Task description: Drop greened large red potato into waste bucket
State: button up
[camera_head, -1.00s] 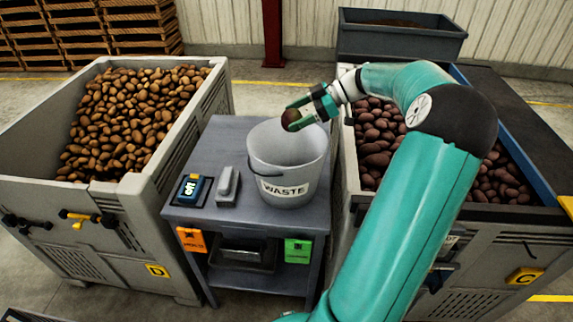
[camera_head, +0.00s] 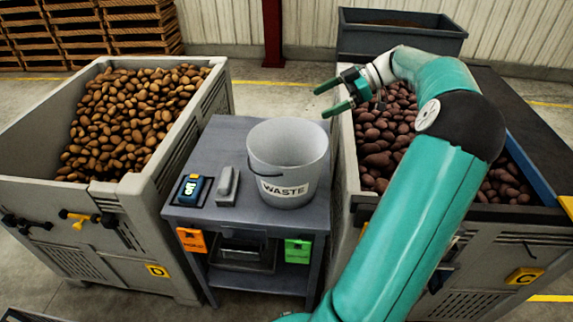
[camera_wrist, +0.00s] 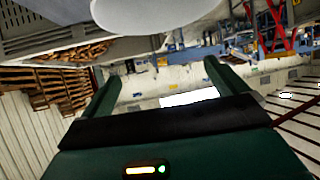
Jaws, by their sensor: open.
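The waste bucket (camera_head: 284,196) is a white pail with a "WASTE" label, upright on a grey table between two bins. Its lower inside is hidden from the head camera, and no potato shows in it. My gripper (camera_head: 333,101) is open and empty, to the right of the bucket and above its rim level, at the left edge of the red potato bin. In the wrist view, my gripper's fingers (camera_wrist: 160,85) are spread with nothing between them. A pale rounded shape at the top of that view looks like the bucket (camera_wrist: 155,12). The greened potato is not in sight.
The right bin (camera_head: 343,165) holds red potatoes (camera_head: 377,135). The left bin (camera_head: 40,160) holds brown potatoes (camera_head: 130,120). A blue handheld device (camera_head: 192,190) and a grey scanner-like tool (camera_head: 227,185) lie left of the bucket on the table (camera_head: 225,140).

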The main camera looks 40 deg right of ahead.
jog(key=v, duration=0.5)
jog(key=shift+a, duration=0.1)
jog(key=w+a+f+m+g+h, duration=0.1)
jog(key=w+a+m+g+h, duration=0.3)
jog(key=a, duration=0.9)
jog(key=w+a+g+h, duration=0.15)
jog(key=w+a, duration=0.35)
jog(key=a, duration=0.8)
jog(key=s+a+f+m+t+h, duration=0.1)
jog(key=s+a+f+m+h, duration=0.1)
jog(key=s+a, duration=0.5)
jog(key=s+a+f+m+t+h, duration=0.2)
jog(key=s+a+m, duration=0.2)
jog(key=s+a, duration=0.4)
jog(key=shift+a, duration=3)
jog(key=shift+s+f, duration=0.1)
jog(key=shift+c, duration=0.2)
